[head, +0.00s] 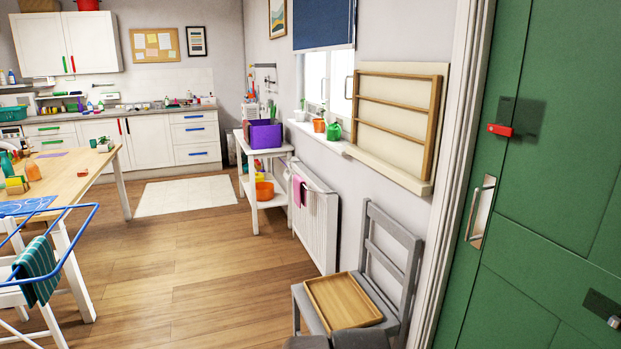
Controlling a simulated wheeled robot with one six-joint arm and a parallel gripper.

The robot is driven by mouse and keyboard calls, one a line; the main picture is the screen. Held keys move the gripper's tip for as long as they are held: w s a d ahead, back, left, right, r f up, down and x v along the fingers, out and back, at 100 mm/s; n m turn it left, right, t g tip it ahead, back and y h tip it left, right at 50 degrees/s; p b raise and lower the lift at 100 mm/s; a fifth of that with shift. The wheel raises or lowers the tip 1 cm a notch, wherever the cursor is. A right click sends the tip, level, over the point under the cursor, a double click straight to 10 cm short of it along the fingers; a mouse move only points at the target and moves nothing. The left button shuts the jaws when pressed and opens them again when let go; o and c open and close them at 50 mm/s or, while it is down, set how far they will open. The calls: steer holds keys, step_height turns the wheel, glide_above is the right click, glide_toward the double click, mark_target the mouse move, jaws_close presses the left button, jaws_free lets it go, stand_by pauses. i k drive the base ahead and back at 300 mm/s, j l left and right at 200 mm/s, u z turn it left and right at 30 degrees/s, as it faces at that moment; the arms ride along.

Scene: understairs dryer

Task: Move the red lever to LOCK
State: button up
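The red lever (501,130) is on the green door (545,190) at the right of the head view. It is a short red bar lying nearly level, on a dark plate (522,115). I cannot read any LOCK mark near it. Below it on the door is a metal pull handle (480,212) on a pale plate. My gripper is not recognisable in this view, so nothing shows near the lever.
A grey chair (392,240) with a wooden tray (343,302) stands left of the door. A wooden wall rack (396,118) hangs above it. A blue drying rack (72,232) and table (75,183) are at left. The wooden floor (200,275) between is clear.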

mark_target(499, 129)
steer(key=z, duration=1.2)
steer(key=j, duration=0.1)
